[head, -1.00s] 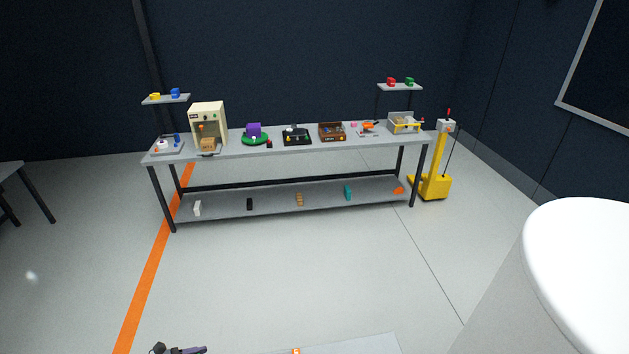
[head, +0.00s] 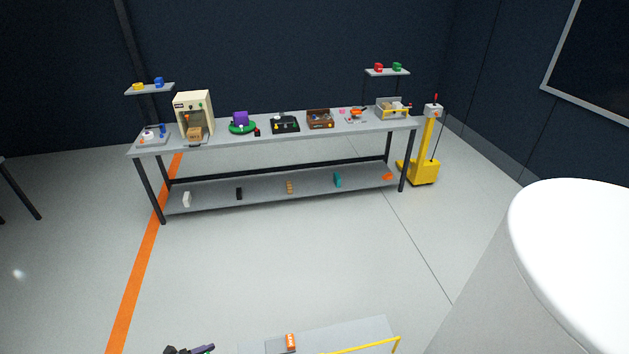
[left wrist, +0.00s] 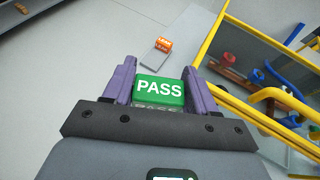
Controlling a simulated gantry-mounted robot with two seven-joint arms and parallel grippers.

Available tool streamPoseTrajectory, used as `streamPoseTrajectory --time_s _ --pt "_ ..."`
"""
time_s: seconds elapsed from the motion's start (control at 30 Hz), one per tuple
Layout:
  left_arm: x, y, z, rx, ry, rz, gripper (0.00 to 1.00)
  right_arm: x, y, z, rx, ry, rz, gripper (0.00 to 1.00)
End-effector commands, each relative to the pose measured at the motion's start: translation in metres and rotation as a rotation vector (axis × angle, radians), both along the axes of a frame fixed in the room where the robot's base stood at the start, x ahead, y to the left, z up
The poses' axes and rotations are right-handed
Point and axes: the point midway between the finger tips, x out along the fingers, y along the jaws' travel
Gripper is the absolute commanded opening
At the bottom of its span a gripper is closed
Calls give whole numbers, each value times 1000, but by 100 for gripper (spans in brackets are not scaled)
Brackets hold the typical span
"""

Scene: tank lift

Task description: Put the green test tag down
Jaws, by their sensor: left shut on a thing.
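The green test tag (left wrist: 160,90), a small green block marked PASS in white, is in the left wrist view between the purple fingers of my left gripper (left wrist: 160,88). The fingers are shut on its two sides. Part of my left gripper also shows at the bottom edge of the head view (head: 190,350); the tag cannot be made out there. An orange tag-like block (left wrist: 164,44) lies beyond the fingers by a small grey plate (left wrist: 155,59), apart from the green tag. My right gripper is in neither view.
Yellow rails (left wrist: 206,47) with red and blue pipe parts (left wrist: 285,75) stand right of the gripper. The head view shows a grey top (head: 345,332) at the bottom, a long bench (head: 230,150) with several devices, and a yellow lift (head: 424,170). The floor between is clear.

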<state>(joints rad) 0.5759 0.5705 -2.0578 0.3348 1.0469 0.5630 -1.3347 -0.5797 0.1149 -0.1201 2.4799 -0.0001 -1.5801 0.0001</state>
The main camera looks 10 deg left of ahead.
Motion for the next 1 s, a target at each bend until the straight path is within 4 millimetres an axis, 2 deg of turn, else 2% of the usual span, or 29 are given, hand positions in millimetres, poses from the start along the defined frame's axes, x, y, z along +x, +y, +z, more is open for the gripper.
streamPoseTrajectory --time_s 0.2,0.37,0.57,0.67,0.77,0.9,1.0 --pt "-3 -19 -1 -6 3 46 27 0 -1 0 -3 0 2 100" --pt "-8 -47 -3 -8 4 114 27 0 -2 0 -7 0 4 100" --pt "-15 -103 4 -9 6 257 27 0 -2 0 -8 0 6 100" --pt "-19 -141 16 -12 9 356 27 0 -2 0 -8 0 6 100" --pt "-23 -185 40 -15 12 466 27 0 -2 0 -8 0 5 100" --pt "-29 -243 96 -19 15 603 27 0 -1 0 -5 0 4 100" --pt "-33 -268 137 -16 12 650 27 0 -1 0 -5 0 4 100"
